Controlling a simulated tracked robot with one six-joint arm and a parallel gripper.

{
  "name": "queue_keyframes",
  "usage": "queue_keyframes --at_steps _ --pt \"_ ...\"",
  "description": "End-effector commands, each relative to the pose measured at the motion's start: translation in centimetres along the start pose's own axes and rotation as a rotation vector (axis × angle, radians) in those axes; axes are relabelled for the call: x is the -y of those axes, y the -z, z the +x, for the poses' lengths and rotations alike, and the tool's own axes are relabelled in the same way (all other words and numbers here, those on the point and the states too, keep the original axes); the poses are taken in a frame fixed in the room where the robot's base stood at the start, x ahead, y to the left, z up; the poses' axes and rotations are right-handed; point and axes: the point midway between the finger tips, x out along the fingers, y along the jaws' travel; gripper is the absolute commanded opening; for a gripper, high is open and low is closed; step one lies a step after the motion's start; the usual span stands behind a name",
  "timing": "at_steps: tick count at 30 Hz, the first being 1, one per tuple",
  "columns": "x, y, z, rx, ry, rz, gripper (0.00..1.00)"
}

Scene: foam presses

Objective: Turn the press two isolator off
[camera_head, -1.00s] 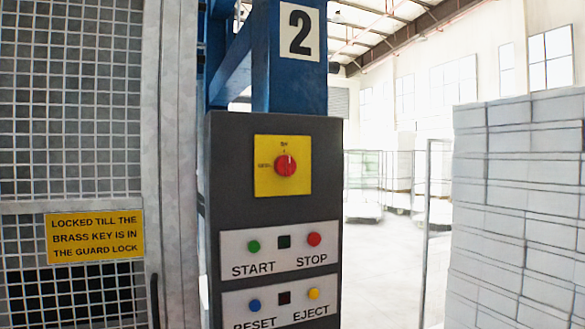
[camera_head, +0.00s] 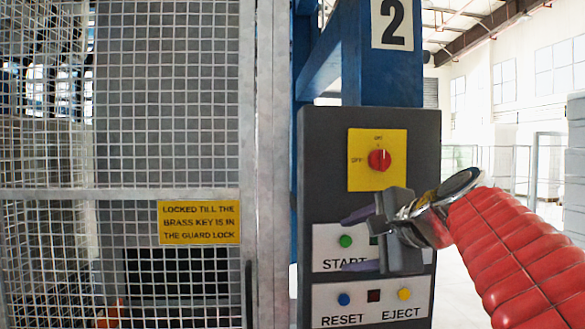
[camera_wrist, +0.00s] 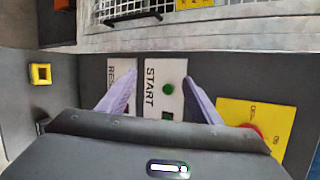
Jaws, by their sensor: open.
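The press two isolator is a red rotary knob (camera_head: 379,160) on a yellow plate (camera_head: 361,179), high on the dark control panel (camera_head: 320,140) under the "2" sign. Its small mark appears to point up, towards the upper label; "OFF" is at its left. My gripper (camera_head: 350,241) is open and empty, below the knob and in front of the START row, partly covering it. In the wrist view, the fingers (camera_wrist: 160,79) spread either side of the green START button (camera_wrist: 168,89). The knob (camera_wrist: 252,129) shows at right there, partly hidden by my gripper.
Blue RESET (camera_head: 344,299) and yellow EJECT (camera_head: 404,294) buttons sit below. A mesh guard (camera_head: 170,110) with a yellow lock notice (camera_head: 199,222) stands left of the panel. A square yellow fitting (camera_wrist: 40,74) shows in the wrist view. Open floor lies right of the panel.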

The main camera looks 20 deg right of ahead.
Motion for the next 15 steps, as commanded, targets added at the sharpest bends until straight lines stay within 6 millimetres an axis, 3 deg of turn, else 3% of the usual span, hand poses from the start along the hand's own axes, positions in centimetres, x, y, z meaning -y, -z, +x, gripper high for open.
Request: queue_keyframes --at_steps 1,6,15 --pt "1.9 1.5 -0.9 -0.010 0.047 0.067 0.59" --pt "7.2 4.9 -4.6 -0.009 0.210 0.265 0.59" --pt "12.1 8.1 -11.9 0.011 0.444 0.445 0.59"
